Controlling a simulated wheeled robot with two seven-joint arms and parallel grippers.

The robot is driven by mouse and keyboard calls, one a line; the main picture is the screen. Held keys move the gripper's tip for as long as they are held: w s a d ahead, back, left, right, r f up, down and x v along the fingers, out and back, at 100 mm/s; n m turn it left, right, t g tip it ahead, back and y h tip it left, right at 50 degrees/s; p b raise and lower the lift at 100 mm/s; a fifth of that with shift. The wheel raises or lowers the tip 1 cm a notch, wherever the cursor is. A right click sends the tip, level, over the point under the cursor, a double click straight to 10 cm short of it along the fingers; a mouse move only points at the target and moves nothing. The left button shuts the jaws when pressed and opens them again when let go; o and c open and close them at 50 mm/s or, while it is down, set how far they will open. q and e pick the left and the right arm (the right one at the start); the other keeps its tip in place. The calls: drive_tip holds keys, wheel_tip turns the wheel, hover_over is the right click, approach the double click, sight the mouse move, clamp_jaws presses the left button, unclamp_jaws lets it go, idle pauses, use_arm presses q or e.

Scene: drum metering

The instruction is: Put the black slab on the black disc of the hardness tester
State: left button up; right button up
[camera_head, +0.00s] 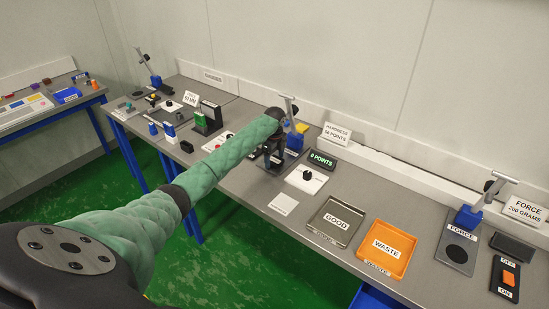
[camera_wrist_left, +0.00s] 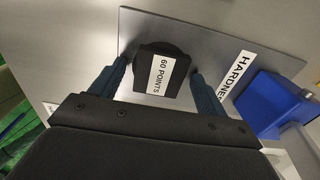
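The black slab (camera_wrist_left: 161,75), with a white "60 POINTS" label, appears in the left wrist view to lie flat on the black disc (camera_wrist_left: 164,46). Only a rim of the disc shows around the slab. The disc is on the grey plate (camera_wrist_left: 222,47) of the hardness tester, whose blue block (camera_wrist_left: 270,103) is at the right. My left gripper (camera_wrist_left: 159,72) is open, with one finger on each side of the slab and a small gap on both sides. My right gripper is out of view.
Small parts and a green-black holder (camera_head: 207,118) stand to the left.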

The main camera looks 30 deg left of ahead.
sight(274, 160)
use_arm(q)
drive_tip(key=shift+r, duration=0.55)
wheel_tip(274, 160, up, 4)
drive_tip(key=shift+r+b, duration=0.2)
drive_tip(key=shift+b, duration=0.95)
wheel_tip(274, 160, up, 7)
drive_tip(key=b, duration=0.1)
drive_tip(key=shift+b, duration=0.4)
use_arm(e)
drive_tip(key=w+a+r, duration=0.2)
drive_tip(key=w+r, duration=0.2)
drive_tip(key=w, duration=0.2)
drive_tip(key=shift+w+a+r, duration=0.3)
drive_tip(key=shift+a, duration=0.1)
use_arm(q)
drive_tip(key=shift+f, duration=0.2)
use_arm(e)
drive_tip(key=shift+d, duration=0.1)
